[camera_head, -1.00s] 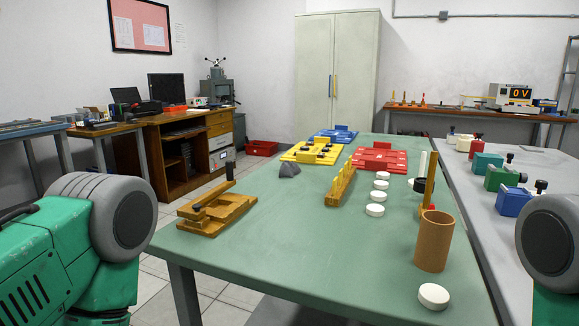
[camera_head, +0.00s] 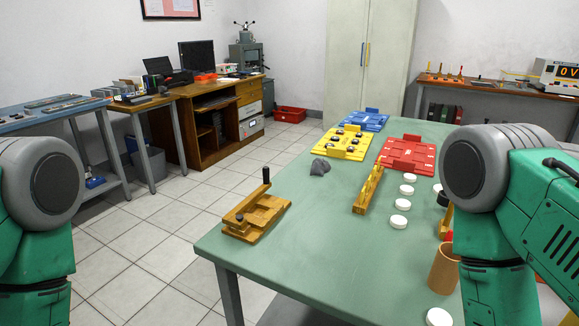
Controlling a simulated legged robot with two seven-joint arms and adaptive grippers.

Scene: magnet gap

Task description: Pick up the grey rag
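The grey rag (camera_head: 320,167) lies crumpled on the green table (camera_head: 300,222), left of the wooden rack and in front of the yellow board. Nothing touches it that I can see. Only my green and grey arm parts show, at the left and right edges of the view. Neither of my grippers is in view.
A wooden clamp fixture (camera_head: 256,214) stands at the table's near left corner. A yellow board (camera_head: 343,143), a red board (camera_head: 405,153) and a blue board (camera_head: 363,120) lie behind the rag. A wooden rack (camera_head: 368,189), white discs (camera_head: 400,221) and a brown cup (camera_head: 444,268) are to its right.

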